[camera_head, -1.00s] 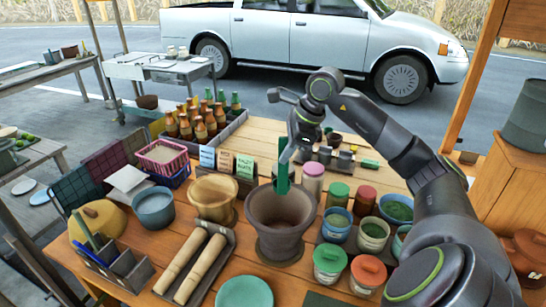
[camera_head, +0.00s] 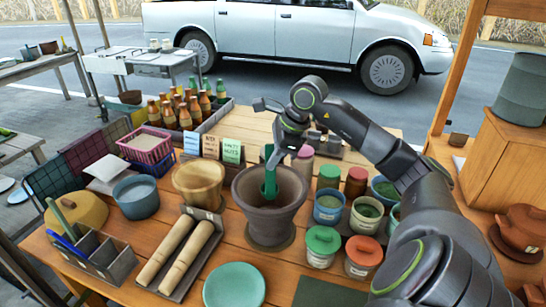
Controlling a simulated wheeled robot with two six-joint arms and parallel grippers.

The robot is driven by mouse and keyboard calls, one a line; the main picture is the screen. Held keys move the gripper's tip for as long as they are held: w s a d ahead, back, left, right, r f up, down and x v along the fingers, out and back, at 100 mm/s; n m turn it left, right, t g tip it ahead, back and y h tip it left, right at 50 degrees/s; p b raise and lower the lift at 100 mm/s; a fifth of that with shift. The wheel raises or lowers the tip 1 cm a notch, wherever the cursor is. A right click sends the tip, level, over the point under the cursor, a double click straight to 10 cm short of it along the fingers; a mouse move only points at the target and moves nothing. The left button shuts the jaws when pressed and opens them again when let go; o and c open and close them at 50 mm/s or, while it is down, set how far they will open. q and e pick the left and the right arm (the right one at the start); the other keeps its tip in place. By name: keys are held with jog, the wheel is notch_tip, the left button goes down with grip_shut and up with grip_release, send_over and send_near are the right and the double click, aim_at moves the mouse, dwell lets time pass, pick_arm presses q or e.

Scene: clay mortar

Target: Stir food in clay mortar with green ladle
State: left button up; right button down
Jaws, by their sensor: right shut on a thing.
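The clay mortar (camera_head: 268,222) stands upright on the wooden table, a dark brown bowl on a foot. The green ladle (camera_head: 270,180) is held upright, with its lower end inside the mortar's mouth. My right gripper (camera_head: 272,157) is shut on the ladle's upper part, above the mortar's far rim. Any food in the mortar is too dark to make out, and the ladle's tip is hard to see. My left gripper is not in view.
A wooden bowl (camera_head: 200,184) stands close left of the mortar, with a tray of rolling pins (camera_head: 178,252) in front of it. Several lidded jars (camera_head: 322,246) crowd the right side. A teal plate (camera_head: 234,287) lies at the front. Card signs (camera_head: 232,151) stand behind.

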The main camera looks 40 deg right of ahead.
aim_at(274, 187)
notch_tip(274, 187, down, 9)
jog(key=b, duration=0.8)
jog(key=shift+f, duration=0.2)
